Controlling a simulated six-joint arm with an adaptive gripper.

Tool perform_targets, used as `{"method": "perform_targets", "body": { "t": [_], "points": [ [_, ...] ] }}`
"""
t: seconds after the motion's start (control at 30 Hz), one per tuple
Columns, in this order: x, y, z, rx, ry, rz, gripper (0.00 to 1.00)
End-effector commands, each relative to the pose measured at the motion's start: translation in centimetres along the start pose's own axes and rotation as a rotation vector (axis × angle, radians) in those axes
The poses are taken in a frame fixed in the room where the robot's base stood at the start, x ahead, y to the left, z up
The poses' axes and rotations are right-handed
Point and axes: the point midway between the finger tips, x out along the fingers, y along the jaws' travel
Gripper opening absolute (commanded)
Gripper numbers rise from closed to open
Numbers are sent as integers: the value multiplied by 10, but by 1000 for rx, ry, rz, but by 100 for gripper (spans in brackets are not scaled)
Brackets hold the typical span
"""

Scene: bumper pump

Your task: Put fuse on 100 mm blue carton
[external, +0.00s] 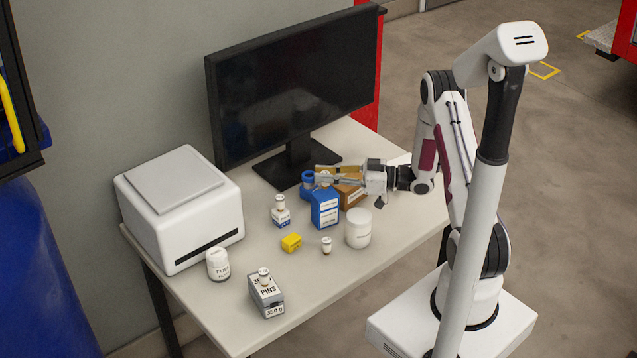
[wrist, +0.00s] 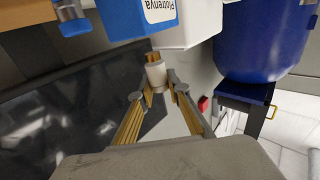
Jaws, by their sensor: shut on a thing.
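My gripper (external: 319,174) is shut on a small white cylindrical fuse (wrist: 156,75) with a brownish end, held between the yellow-padded fingertips in the wrist view. In the external view my gripper is over the back of the blue carton (external: 325,211), and the fuse is hard to make out there. The blue carton stands upright with a white label. In the wrist view a blue carton with a white label (wrist: 160,10) is at the top, cut off by the edge. The held fuse appears apart from it.
The monitor (external: 290,90) is behind. The front right tabletop is clear.

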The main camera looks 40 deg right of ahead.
Motion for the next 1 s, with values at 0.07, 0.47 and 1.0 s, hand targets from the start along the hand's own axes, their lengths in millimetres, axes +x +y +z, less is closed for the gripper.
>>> {"method": "perform_targets", "body": {
  "t": [0.07,0.47,1.0],
  "points": [
    [0,0,8,2,0,0,1],
    [0,0,19,-1,0,0,1],
    [0,0,22,0,0,0,33]
  ]
}}
